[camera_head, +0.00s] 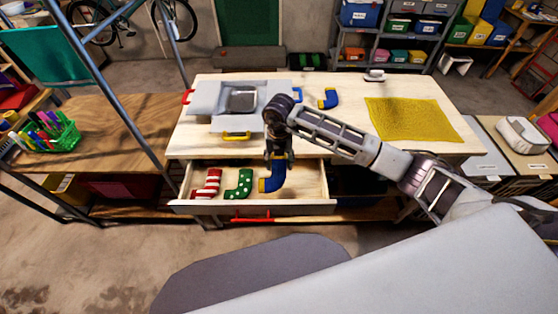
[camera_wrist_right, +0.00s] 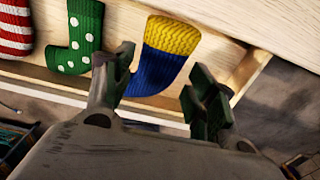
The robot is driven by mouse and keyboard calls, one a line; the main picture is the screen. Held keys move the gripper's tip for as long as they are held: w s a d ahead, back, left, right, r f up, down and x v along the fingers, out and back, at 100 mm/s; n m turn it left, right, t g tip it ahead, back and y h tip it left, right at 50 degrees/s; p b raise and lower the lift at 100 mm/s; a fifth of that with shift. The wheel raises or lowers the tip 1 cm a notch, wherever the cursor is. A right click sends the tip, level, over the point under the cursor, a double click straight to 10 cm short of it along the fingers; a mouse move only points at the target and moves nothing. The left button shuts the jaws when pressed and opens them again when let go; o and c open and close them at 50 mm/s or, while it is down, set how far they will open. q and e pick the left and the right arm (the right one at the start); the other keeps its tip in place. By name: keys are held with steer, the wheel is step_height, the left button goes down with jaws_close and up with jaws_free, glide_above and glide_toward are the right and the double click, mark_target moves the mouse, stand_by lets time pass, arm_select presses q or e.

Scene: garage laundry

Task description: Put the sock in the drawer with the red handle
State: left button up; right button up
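The drawer with the red handle (camera_head: 252,217) is pulled open below the worktop. A blue sock with yellow parts (camera_head: 277,179) is in its right part, and it also shows in the wrist view (camera_wrist_right: 158,68). My right gripper (camera_head: 277,156) is just above this sock. In the wrist view its two fingers (camera_wrist_right: 160,88) stand apart, with the sock beyond them and its toe partly hidden by a finger. A second blue and yellow sock (camera_head: 328,98) lies on the worktop. My left gripper is not in view.
A red-white striped sock (camera_head: 207,184) and a green dotted sock (camera_head: 239,183) lie in the drawer. On the worktop are a grey unit with a yellow handle (camera_head: 236,135) and a yellow cloth (camera_head: 410,118). The drawer has bare floor right of the blue sock.

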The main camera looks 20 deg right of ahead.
mark_target(279, 166)
steer(key=shift+o, duration=0.5)
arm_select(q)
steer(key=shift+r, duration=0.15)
arm_select(e)
steer(key=shift+r, duration=0.2)
steer(key=shift+r+p, duration=0.4)
steer(key=shift+p, duration=0.1)
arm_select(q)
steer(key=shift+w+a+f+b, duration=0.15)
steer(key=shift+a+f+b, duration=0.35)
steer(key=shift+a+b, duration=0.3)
arm_select(e)
step_height(279, 166, up, 12)
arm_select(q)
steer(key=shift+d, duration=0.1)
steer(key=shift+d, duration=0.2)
